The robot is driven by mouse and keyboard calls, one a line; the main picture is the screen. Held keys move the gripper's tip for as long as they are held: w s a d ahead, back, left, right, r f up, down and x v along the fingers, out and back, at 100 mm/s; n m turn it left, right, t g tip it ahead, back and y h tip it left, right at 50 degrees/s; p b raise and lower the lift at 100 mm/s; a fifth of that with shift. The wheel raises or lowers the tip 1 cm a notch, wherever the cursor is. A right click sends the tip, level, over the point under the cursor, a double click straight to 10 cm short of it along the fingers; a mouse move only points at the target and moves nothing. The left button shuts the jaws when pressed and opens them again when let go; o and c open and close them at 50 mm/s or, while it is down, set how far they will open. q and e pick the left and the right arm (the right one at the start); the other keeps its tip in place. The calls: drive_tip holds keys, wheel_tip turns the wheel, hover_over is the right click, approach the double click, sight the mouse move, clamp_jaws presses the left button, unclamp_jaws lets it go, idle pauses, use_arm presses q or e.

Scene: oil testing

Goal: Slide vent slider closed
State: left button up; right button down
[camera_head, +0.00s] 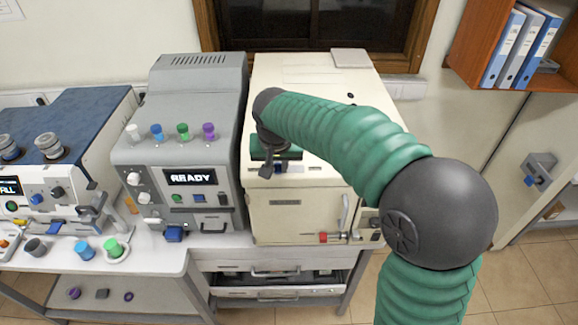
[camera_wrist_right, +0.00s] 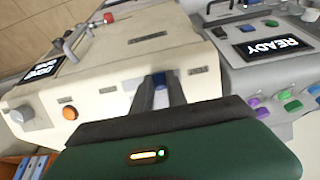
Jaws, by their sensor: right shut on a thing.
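My left gripper is not in view.
A grey machine (camera_head: 180,215) reading READY, with coloured caps on top, stands close on the left. A blue and white machine (camera_head: 85,120) is farther left. The cream machine's front has a door handle (camera_head: 345,212) and a red-tipped valve (camera_head: 323,238). An open drawer (camera_head: 270,288) is below.

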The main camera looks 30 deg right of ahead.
drive_tip(key=shift+w+a+r, duration=0.2)
drive_tip(key=shift+w+a, duration=0.55)
drive_tip(key=shift+a, duration=0.25)
drive_tip(key=shift+s+d, duration=0.1)
drive_tip(key=shift+d, duration=0.25)
drive_tip(key=c, duration=1.6)
unclamp_jaws()
drive_tip(key=shift+c, duration=0.2)
drive_tip(key=shift+o, duration=1)
drive_tip(key=shift+a, duration=0.15)
drive_tip(key=shift+o, duration=0.6)
drive_tip(key=shift+w+a+f, duration=0.2)
drive_tip(key=shift+w+f, duration=0.05)
drive_tip(key=shift+w, duration=0.1)
drive_tip(key=shift+s+r, duration=0.3)
drive_tip(key=shift+r, duration=0.1)
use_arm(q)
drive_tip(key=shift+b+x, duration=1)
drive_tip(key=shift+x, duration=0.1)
use_arm(e)
drive_tip(key=v, duration=1.5)
drive_tip(key=shift+a+r, duration=0.2)
drive_tip(key=shift+r, duration=0.2)
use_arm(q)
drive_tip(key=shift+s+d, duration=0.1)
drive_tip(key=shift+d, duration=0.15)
use_arm(e)
drive_tip(key=shift+d, duration=0.1)
